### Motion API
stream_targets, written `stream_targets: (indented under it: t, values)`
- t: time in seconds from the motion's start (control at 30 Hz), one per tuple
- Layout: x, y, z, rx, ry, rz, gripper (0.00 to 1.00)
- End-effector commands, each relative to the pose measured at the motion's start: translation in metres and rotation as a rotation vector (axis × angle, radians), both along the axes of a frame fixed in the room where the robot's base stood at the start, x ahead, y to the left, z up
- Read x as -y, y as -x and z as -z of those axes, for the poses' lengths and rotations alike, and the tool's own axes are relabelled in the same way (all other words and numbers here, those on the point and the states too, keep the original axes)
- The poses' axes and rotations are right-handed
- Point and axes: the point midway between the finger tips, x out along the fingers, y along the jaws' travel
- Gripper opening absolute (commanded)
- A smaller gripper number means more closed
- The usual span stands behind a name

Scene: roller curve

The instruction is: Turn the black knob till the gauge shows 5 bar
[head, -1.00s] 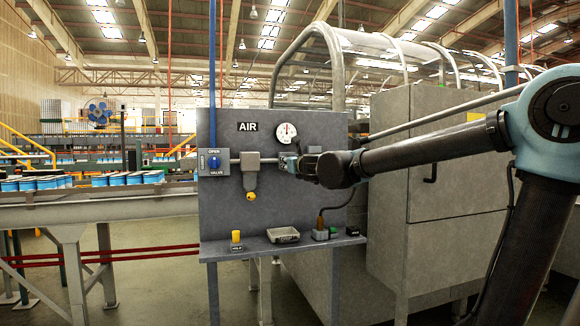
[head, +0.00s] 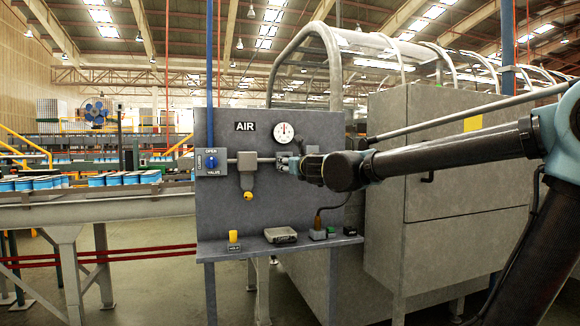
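The round white gauge (head: 284,133) is on the grey upright panel, right of the AIR label; its needle points roughly upward, but the numbers are too small to read. My gripper (head: 288,163) is at the panel just below the gauge, at the right end of the pipe. It covers the place under the gauge, so the black knob cannot be made out. The fingers are too small and dark to tell whether they are open or shut on anything.
A blue valve handle (head: 211,162) and a grey filter unit (head: 247,175) are left of my gripper. A shelf (head: 260,247) below carries a yellow item (head: 233,237), a tray (head: 281,235) and small black items. A large grey cabinet (head: 440,200) stands at the right.

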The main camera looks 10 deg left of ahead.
Motion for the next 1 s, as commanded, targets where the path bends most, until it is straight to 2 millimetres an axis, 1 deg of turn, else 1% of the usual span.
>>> stream_targets:
  t: [0.03,0.2,0.5,0.7,1.0]
  values:
    - [0.004,0.007,0.0,0.0,0.0,-0.001,0.54]
    - [0.016,0.027,0.0,0.0,0.0,-0.002,0.54]
    - [0.033,0.055,0.0,-0.001,-0.001,-0.001,0.54]
    - [0.038,0.062,0.001,-0.001,-0.001,0.0,0.54]
    - [0.039,0.063,0.0,0.0,0.0,0.0,0.54]
